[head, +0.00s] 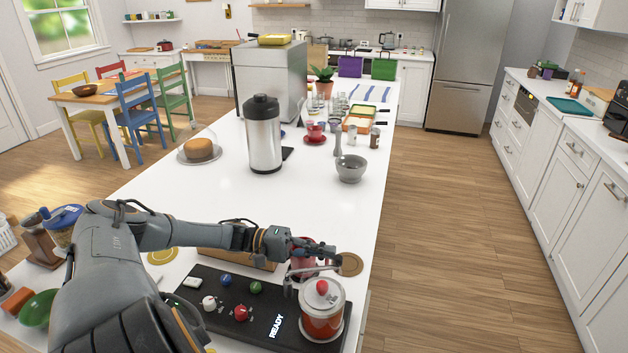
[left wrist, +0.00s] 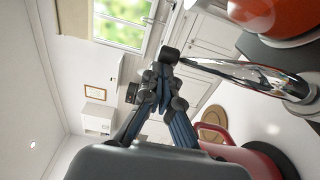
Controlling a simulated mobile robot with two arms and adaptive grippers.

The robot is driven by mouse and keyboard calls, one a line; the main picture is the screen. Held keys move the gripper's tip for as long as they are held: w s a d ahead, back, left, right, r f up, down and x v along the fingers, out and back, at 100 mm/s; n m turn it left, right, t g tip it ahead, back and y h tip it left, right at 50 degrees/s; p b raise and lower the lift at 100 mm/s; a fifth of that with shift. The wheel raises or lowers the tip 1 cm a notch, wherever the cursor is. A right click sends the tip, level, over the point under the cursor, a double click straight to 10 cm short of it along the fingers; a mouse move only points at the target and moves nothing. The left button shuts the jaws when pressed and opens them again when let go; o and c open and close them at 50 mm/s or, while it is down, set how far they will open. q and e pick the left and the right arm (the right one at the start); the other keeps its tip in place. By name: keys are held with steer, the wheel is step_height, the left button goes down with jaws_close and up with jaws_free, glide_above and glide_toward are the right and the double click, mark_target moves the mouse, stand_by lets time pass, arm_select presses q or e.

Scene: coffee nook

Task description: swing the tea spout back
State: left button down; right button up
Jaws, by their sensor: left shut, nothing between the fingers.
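The tea spout is a thin chrome arm (head: 312,269) beside a lidded glass jar of orange-red tea (head: 322,322) at the front of the counter. In the left wrist view the spout (left wrist: 240,76) runs from a round pivot at right towards my fingertips. My left gripper (head: 332,254) is shut and empty. Its fingertips (left wrist: 172,56) are at the spout's free end; I cannot tell whether they touch it. A red vessel (left wrist: 245,158) is below the spout, partly hidden by my gripper. My right gripper is out of view.
A black tray marked READY (head: 262,318) holds several coloured knobs. A wooden box (head: 235,260) is behind my left forearm. A steel flask (head: 263,140) and grey bowl (head: 351,170) stand farther back.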

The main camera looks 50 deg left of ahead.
arm_select(q)
steer(key=shift+s+d, duration=0.1)
steer(key=shift+d, duration=0.25)
stand_by(0.4)
steer(key=v, duration=1.2)
